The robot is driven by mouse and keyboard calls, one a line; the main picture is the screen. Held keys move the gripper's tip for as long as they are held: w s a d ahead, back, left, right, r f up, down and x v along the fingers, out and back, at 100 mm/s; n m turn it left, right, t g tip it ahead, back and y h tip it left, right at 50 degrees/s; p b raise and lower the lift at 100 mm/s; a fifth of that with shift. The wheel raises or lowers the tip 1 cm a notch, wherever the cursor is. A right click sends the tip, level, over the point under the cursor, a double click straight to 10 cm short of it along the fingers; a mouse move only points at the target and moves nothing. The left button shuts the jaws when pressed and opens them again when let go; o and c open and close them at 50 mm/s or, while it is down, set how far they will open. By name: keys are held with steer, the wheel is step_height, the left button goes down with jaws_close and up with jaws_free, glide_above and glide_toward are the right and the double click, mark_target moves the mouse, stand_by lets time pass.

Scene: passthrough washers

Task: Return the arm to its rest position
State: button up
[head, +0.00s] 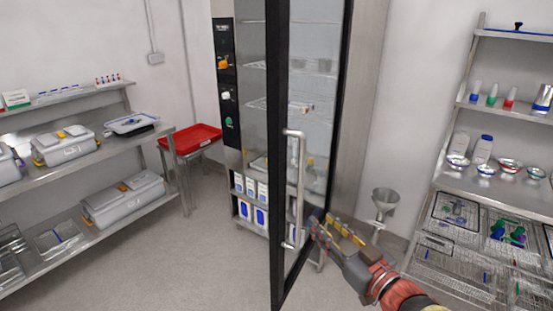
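My gripper (322,217) is at the lower right of the tall cabinet's glass door (319,120). Its two yellow and dark fingers point up and left, with a gap between them. It looks open, and I see nothing held in it. The fingertips overlap the lower part of the door in the picture; I cannot tell whether they touch it. The door has a black frame and stands swung open. Its steel bar handle (301,180) is left of my gripper. My arm (385,284) reaches in from the bottom right.
The open door stands out into the room. The steel cabinet (252,110) holds wire shelves. A steel rack (470,100) with bottles, bowls and baskets is at right, near a funnel (385,200). Shelves with grey boxes (123,200) and a red tray (190,138) are left. The floor between is clear.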

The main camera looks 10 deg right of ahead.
steer(key=d+f+m+g+h, duration=0.3)
steer(key=d+f+h, duration=0.4)
steer(key=d+f, duration=0.3)
steer(key=s+d+f+m+g+h, duration=0.2)
steer(key=s+d+g+h, duration=0.15)
steer(key=s+d, duration=0.3)
steer(key=s+a+m+g+y, duration=0.1)
steer(key=s+a+g+y, duration=0.1)
steer(key=s+a+g, duration=0.65)
steer(key=s+a+r+n+t+y, duration=0.1)
steer(key=s+a+r+t+y, duration=0.1)
steer(key=s+a+r, duration=0.3)
steer(key=a+t, duration=0.1)
steer(key=a, duration=0.2)
steer(key=shift+s+a+r+n+t, duration=0.2)
steer(key=shift+s+n+t, duration=0.1)
steer(key=shift+t, duration=0.1)
steer(key=shift+y, duration=0.25)
